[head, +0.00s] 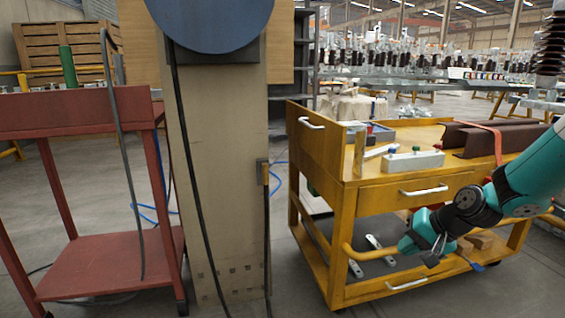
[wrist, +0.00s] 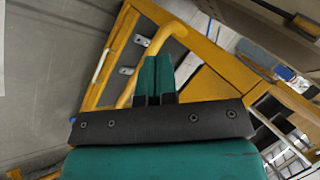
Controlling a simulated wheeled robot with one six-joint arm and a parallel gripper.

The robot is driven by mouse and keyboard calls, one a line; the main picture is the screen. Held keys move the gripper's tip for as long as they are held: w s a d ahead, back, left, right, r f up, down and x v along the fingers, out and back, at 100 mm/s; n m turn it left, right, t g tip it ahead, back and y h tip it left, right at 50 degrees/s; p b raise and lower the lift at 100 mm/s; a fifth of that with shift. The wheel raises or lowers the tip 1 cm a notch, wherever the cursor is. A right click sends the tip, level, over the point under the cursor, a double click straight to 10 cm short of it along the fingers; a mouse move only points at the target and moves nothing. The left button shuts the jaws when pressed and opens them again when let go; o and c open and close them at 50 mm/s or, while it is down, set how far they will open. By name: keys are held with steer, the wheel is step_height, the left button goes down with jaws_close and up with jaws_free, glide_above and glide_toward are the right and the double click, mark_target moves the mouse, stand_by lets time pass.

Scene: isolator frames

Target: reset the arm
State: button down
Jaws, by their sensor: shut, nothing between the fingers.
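My arm, teal and dark grey, reaches in from the right edge of the head view. My gripper (head: 436,258) hangs low in front of the yellow cart (head: 350,225), close to its lower part. In the wrist view the teal fingers of my gripper (wrist: 154,75) are together, with nothing between them. Behind the fingers the yellow tube handle of the cart shows close by in that view. I cannot tell whether the fingers touch it.
A red cart (head: 80,115) stands at left. A beige column (head: 222,180) with hanging black cables stands between the carts. On the yellow cart's top are a white button box (head: 412,161) and brown channel pieces (head: 490,138). Grey floor lies open at lower right.

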steer(key=s+a+r+n+g+p, duration=0.15)
steer(key=s+a+r+n, duration=0.25)
steer(key=s+a+r, duration=0.5)
steer(key=s+a+r+n+g+p, duration=0.1)
steer(key=s+a+r+n, duration=0.15)
steer(key=s, duration=0.45)
steer(key=s+a+r+n+g+h, duration=0.1)
steer(key=s+r+n, duration=0.2)
steer(key=s, duration=0.4)
steer(key=s+a+r+n+g+p, duration=0.1)
steer(key=s+a+r+n, duration=0.15)
steer(key=s, duration=0.45)
step_height(320, 180, up, 39)
steer(key=s+d+p, duration=0.1)
steer(key=p, duration=3.7)
steer(key=shift+f, duration=0.2)
steer(key=shift+g, duration=0.25)
